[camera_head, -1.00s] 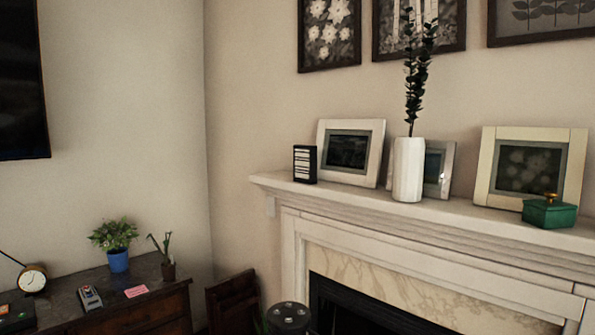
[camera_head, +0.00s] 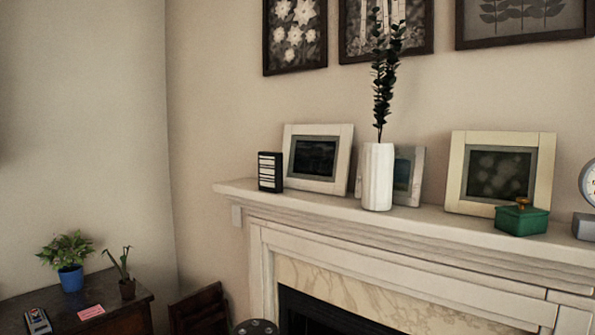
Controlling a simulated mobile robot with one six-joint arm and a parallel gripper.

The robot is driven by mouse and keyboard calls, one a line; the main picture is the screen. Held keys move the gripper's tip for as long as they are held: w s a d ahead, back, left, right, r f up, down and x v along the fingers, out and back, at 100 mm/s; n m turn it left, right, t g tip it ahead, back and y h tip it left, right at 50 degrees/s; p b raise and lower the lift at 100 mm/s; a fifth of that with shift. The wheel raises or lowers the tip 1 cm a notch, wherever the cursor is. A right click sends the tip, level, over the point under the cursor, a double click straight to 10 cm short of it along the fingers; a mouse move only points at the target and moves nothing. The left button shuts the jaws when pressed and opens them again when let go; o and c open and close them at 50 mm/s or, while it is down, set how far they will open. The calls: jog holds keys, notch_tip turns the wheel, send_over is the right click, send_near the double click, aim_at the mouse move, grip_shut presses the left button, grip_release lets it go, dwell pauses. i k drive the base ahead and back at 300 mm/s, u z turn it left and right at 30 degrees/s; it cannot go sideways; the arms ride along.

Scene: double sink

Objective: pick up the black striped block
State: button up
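The black striped block (camera_head: 270,172) stands upright near the left end of the white mantel shelf (camera_head: 330,205). It is black with white horizontal stripes on its front face. A white picture frame (camera_head: 290,160) leans against the wall just to its right. My gripper is not in view, and nothing touches the block from my side.
On the mantel are a white vase (camera_head: 377,178) with a dark plant, more frames, a green box (camera_head: 522,219) and a grey clock (camera_head: 588,188). A wooden dresser (camera_head: 125,318) with potted plants stands lower left. A dark round-topped object (camera_head: 256,327) shows at the bottom.

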aim_at(270, 162)
jog(key=i, duration=1.3)
jog(key=u, duration=0.6)
